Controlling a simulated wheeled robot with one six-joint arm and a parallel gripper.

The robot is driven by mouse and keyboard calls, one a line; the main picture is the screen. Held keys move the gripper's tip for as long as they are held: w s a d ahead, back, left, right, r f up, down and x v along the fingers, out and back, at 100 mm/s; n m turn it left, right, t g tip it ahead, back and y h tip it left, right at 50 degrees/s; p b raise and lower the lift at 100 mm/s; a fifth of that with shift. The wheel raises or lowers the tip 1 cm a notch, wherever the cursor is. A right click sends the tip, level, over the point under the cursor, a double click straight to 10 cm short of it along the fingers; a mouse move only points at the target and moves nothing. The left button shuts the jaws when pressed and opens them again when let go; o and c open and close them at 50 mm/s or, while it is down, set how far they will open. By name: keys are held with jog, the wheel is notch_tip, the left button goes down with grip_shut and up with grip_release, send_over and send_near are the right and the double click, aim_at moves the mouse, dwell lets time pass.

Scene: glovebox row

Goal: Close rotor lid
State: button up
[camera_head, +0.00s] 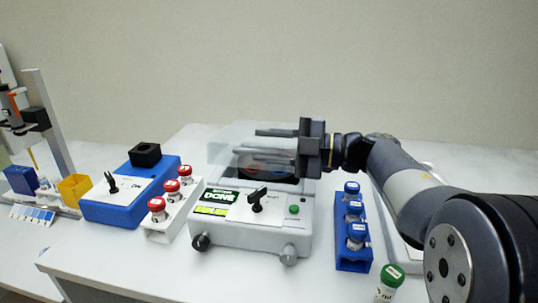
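The centrifuge (250,234) is a white box on the table with a lit green display reading DONE, a black knob and a green button. Its clear lid (228,146) appears raised over the dark rotor bowl (262,176); its exact angle is hard to tell. Red and blue spots show in the bowl through the lid. My gripper (268,148) reaches in from the right with its two fingers pointing left and spread apart. The fingers overlap the lid in this view, and I cannot tell whether they touch it. Nothing shows between them.
A white rack (160,236) with red-capped vials and a blue device (110,207) stand left. A blue rack (350,257) with blue-capped vials stands right. A green-capped vial (391,276) is at front right. A yellow cup (75,190) is far left.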

notch_tip(320, 180, up, 7)
jog(key=shift+p, duration=0.7)
jog(key=shift+f, duration=0.15)
notch_tip(320, 180, down, 8)
jog(key=shift+f+b, duration=0.25)
jog(key=shift+b, duration=0.9)
